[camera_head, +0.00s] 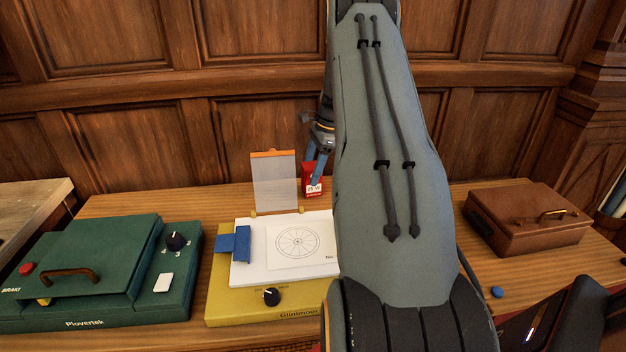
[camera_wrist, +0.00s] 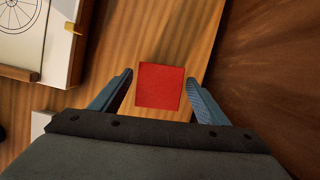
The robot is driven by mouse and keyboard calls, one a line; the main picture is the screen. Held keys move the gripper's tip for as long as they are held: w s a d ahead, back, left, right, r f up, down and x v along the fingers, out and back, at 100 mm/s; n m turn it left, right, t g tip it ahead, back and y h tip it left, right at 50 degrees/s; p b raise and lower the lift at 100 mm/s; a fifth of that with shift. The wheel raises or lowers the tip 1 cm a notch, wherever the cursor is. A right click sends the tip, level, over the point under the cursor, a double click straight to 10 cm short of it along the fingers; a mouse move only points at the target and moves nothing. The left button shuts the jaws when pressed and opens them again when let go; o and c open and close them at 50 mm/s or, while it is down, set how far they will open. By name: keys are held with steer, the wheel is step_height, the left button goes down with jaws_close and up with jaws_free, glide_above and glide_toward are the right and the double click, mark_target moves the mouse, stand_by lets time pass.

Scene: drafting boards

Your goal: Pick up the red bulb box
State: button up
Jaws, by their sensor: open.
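The red bulb box (camera_head: 311,184) stands at the back of the wooden table, close to the panelled wall, with a white label on its front. My gripper (camera_head: 318,178) points down at it, and my arm hides part of the view to its right. In the wrist view the box's square red top (camera_wrist: 159,85) lies between the two blue fingers of my gripper (camera_wrist: 162,90). The fingers are open, with a visible gap on both sides of the box.
A clear panel with an orange top edge (camera_head: 274,181) stands just left of the box. A yellow unit (camera_head: 225,290) with a white board is in front. A green case (camera_head: 90,265) is at left, a brown case (camera_head: 527,220) at right. The wall is close behind.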

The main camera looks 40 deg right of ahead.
mark_target(308, 182)
steer(key=shift+p+x, duration=1.2)
steer(key=shift+x, duration=1.4)
steer(key=c, duration=1.1)
